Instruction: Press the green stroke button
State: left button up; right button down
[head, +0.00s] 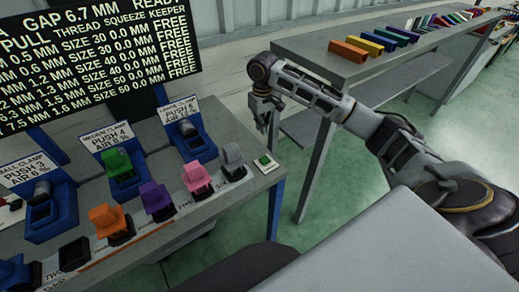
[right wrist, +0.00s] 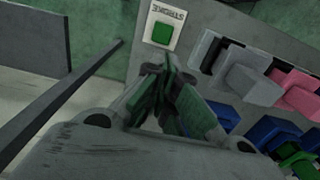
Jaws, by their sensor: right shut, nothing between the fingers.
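The green stroke button (head: 265,160) sits on a small white plate at the right end of the grey workbench (head: 225,133). In the right wrist view the green button (right wrist: 161,33) is on its white plate, with lettering beside it, just beyond my fingertips. My right gripper (head: 262,128) points down above the bench's right end, behind the button in the head view. In the right wrist view my right gripper (right wrist: 167,72) has its fingers together and empty, apart from the button. My left gripper is not in view.
Coloured blocks on black bases, including a grey one (head: 233,162) and a pink one (head: 197,180), stand left of the button. Blue clamp stations (head: 190,140) with signs stand behind them. A second table (head: 350,65) with coloured blocks is at the back right.

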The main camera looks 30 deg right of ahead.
pick_arm(q)
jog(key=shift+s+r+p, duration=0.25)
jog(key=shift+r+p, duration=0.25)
jog(key=shift+p, duration=0.05)
pick_arm(e)
send_near(262, 157)
notch_tip(262, 157, down, 7)
jog(key=shift+w+d+f, duration=0.1)
jog(key=shift+w, duration=0.05)
dwell(0.6)
